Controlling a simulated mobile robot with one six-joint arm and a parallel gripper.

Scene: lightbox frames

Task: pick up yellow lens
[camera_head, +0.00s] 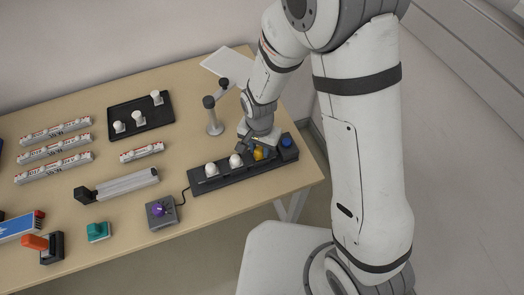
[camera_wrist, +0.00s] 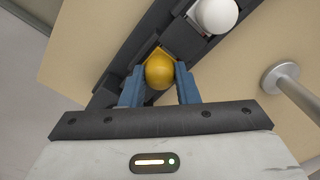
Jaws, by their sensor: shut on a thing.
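The yellow lens (camera_head: 258,154) is a small round dome near the right part of a long dark holder (camera_head: 223,178) on the table. It also shows in the wrist view (camera_wrist: 160,71), between the two blue fingers. My gripper (camera_head: 257,148) points down over the holder; in the wrist view my gripper (camera_wrist: 160,84) is shut on the yellow lens, one finger on each side. The lens is still at the holder; I cannot tell whether it is seated or slightly raised. The fingers partly hide its base.
White lenses (camera_head: 235,161) and a blue one (camera_head: 286,141) stand in the same holder. A black tray (camera_head: 140,117) with white pieces lies further left. A purple-knob box (camera_head: 160,212) stands front left.

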